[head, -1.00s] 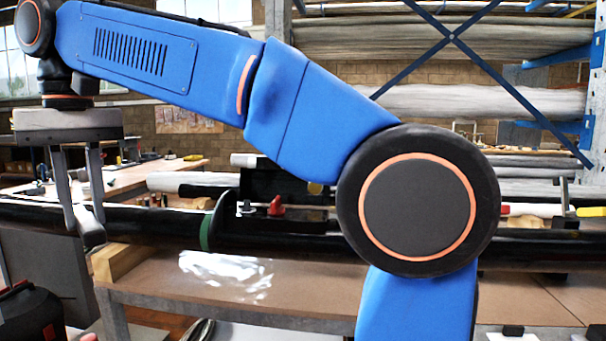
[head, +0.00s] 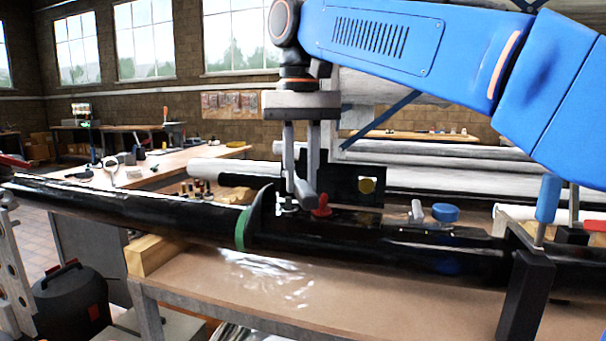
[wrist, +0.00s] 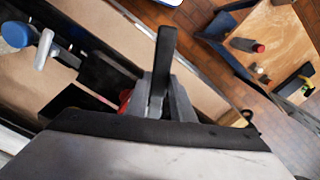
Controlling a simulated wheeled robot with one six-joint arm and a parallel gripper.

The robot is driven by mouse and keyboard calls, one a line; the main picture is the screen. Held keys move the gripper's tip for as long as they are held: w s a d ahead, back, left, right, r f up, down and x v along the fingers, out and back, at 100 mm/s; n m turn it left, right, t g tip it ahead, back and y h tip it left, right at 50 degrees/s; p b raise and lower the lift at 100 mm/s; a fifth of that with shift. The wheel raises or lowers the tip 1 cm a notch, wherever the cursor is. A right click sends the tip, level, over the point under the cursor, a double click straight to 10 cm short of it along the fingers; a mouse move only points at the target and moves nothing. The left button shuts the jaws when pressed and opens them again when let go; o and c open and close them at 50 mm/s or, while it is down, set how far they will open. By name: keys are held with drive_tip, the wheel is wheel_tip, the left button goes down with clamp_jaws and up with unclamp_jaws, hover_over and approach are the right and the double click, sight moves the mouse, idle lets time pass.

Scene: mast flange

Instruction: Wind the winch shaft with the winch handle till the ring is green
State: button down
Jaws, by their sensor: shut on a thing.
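My gripper (head: 301,188) points down over the dark mast tube, just right of its round flange (head: 262,210). It is shut on a dark bar that I take for the winch handle; in the wrist view the bar (wrist: 165,62) sticks out between the grey fingers (wrist: 180,102). A green band (head: 242,230) runs along the flange's edge; I cannot tell if this is the ring. Small metal fittings (head: 284,207) and a red knob (head: 322,208) lie close by the fingertips. I cannot make out the winch shaft or whether the handle touches it.
A black upright plate with a yellow disc (head: 367,186) stands just behind the fingers. A pale T-shaped handle (head: 417,210) and a blue round knob (head: 445,213) are to the right. A blue-handled clamp (head: 547,200) grips the tube farther right. The brown bench (head: 330,310) is clear in front.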

drive_tip(key=shift+s, duration=0.1)
drive_tip(key=shift+f, duration=3.15)
drive_tip(key=shift+a, duration=0.2)
drive_tip(key=w+a+m, duration=0.1)
drive_tip(key=a+m, duration=0.7)
drive_tip(key=a, duration=0.1)
drive_tip(key=shift+w, duration=0.3)
idle(0.6)
drive_tip(key=shift+a, duration=0.1)
idle(0.4)
